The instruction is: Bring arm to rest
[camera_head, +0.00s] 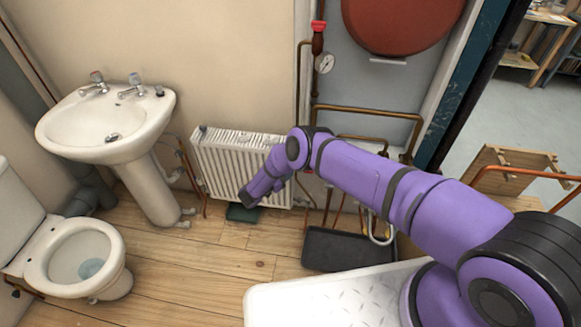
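My purple arm reaches from the lower right across the booth, bent at an elbow in front of the white radiator (221,160). From there it turns down and to the left. My gripper (247,197) is the dark end of the arm, in front of the lower part of the radiator. Its fingers are too small and dark to tell whether they are open or shut, and I see nothing clearly held in it.
A white washbasin (148,150) on a pedestal and a toilet (115,262) stand at the left. Copper pipes (365,110), a red vessel (400,20) and a gauge (324,63) are on the back wall. A black tray (340,254) lies on the floor. The wooden floor (185,270) is mostly clear.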

